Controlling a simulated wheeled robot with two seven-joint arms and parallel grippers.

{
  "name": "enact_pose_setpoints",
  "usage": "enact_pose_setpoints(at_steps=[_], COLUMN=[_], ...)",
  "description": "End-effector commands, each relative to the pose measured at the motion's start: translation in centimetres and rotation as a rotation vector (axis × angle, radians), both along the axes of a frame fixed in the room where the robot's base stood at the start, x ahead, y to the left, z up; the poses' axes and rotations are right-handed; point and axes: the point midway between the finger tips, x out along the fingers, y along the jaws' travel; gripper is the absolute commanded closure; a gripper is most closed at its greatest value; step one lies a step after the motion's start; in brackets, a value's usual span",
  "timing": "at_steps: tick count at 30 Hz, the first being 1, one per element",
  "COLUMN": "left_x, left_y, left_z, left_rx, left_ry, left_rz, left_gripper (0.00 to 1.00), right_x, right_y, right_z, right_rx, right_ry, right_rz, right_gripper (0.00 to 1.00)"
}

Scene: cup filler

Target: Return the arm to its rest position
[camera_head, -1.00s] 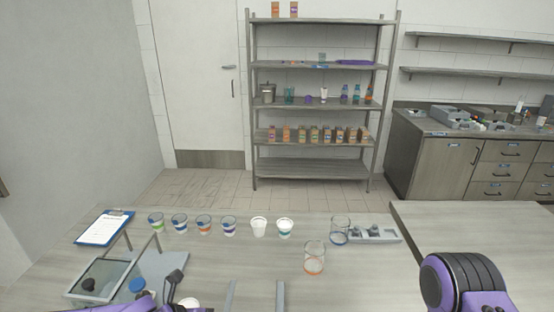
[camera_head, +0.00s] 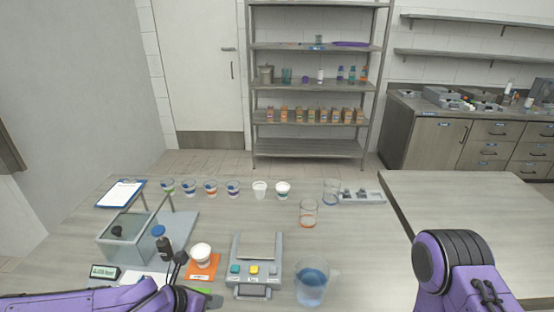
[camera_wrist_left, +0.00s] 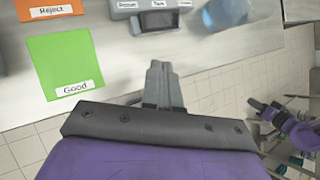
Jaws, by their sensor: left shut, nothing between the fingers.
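My left arm, purple, comes in at the bottom left of the head view. Its gripper (camera_head: 212,301) is low at the bottom edge, near the green Good mat (camera_head: 198,290). In the left wrist view the gripper (camera_wrist_left: 158,66) has its fingers together with nothing between them. The Good mat (camera_wrist_left: 66,62) lies to the left of the fingertips there, and the fingers are apart from it. My right arm shows at the right of the head view, but its gripper is out of view.
An orange Reject mat (camera_head: 216,268) bears a white cup (camera_head: 201,255). A scale (camera_head: 256,278) and a jug with blue liquid (camera_head: 311,284) stand to its right. A glass-sided box (camera_head: 124,238) and dark bottle (camera_head: 161,240) stand left. Cups line the back; the table's middle right is clear.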

Motion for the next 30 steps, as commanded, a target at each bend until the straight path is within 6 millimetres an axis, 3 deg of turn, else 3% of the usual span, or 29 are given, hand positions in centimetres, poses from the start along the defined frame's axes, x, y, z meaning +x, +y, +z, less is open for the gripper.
enact_pose_setpoints(at_steps=[8, 14, 18, 21, 26, 30], left_x=[-4.6, -10.6, -16.9, -20.3, -22.7, -22.9], left_y=[1.1, 2.8, 6.7, 10.5, 14.6, 15.0], left_z=[-7.6, -15.7, -23.2, -26.9, -29.5, -29.7], left_rx=[0.403, 0.739, 1.04, 1.204, 1.299, 1.31], left_ry=[-0.07, -0.093, -0.12, -0.144, -0.136, -0.129], left_rz=[-0.37, -0.805, -1.318, -1.674, -1.976, -2.011], left_gripper=[1.0, 1.0, 1.0, 1.0, 1.0, 1.0], right_x=[0.0, 0.0, 0.0, 0.0, 0.0, 0.0], right_y=[0.0, 0.0, 0.0, 0.0, 0.0, 0.0], right_z=[-1.1, -3.2, -6.4, -8.7, -10.8, -11.1], right_rx=[0.0, 0.0, 0.0, 0.0, 0.0, 0.0], right_ry=[0.0, 0.0, 0.0, 0.0, 0.0, 0.0], right_rz=[0.0, 0.0, 0.0, 0.0, 0.0, 0.0], right_gripper=[1.0, 1.0, 1.0, 1.0, 1.0, 1.0])
